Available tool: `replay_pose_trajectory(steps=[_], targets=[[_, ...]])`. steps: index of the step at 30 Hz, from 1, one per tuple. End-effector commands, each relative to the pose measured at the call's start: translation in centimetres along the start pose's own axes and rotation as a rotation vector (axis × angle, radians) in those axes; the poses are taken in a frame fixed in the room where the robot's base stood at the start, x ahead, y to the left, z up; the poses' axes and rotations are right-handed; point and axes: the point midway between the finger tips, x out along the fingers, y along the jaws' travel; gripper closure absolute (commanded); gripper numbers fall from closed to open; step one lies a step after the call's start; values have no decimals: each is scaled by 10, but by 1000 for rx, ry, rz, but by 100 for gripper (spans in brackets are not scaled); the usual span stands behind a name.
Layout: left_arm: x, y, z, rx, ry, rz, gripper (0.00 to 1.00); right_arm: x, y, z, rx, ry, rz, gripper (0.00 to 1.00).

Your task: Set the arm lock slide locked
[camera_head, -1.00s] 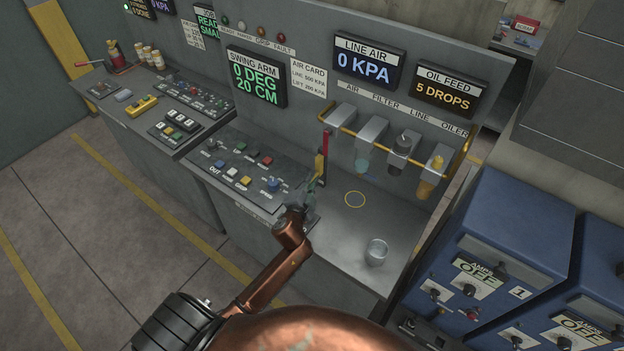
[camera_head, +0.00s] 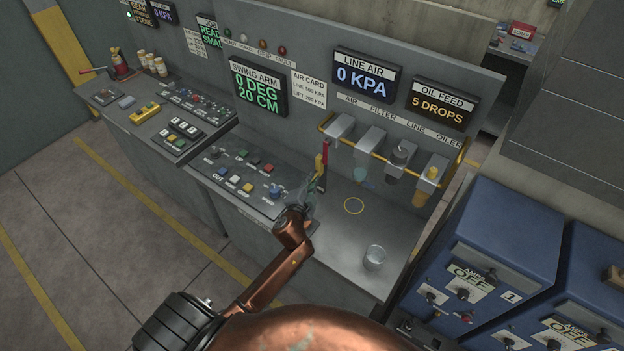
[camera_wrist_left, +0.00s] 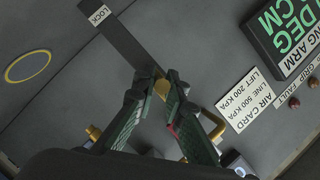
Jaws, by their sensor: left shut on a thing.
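The arm lock slide's dark track (camera_wrist_left: 132,42) lies on the grey bench top in the left wrist view, with a white LOCK label (camera_wrist_left: 100,15) at its far end. My left gripper (camera_wrist_left: 158,86) is shut on a small yellow knob (camera_wrist_left: 161,88) at the near end of the track, away from the label. In the head view my left gripper (camera_head: 303,192) is low at the bench, right of the button panel; the knob and track are largely hidden there. My right gripper is in neither view.
A red-and-yellow upright piece (camera_head: 323,163) stands just beyond my gripper. Blue cabinets (camera_head: 495,245) stand at right.

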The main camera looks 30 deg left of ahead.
Motion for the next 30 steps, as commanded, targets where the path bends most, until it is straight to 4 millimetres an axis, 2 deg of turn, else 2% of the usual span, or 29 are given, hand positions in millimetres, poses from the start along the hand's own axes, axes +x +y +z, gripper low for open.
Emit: replay_pose_trajectory(steps=[1, 7, 8, 15, 25, 30], targets=[[0, -5, -3, 1, 5, -8, 100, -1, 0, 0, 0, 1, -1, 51], [0, -5, -3, 1, 7, -10, 100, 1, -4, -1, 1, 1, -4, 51], [0, -5, -3, 1, 7, -10, 89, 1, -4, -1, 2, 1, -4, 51], [0, -4, -3, 1, 6, -9, 72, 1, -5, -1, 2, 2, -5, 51], [-2, -2, -1, 1, 4, -5, 71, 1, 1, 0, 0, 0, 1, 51], [-22, -2, -1, 0, 4, -5, 71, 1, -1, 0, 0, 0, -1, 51]])
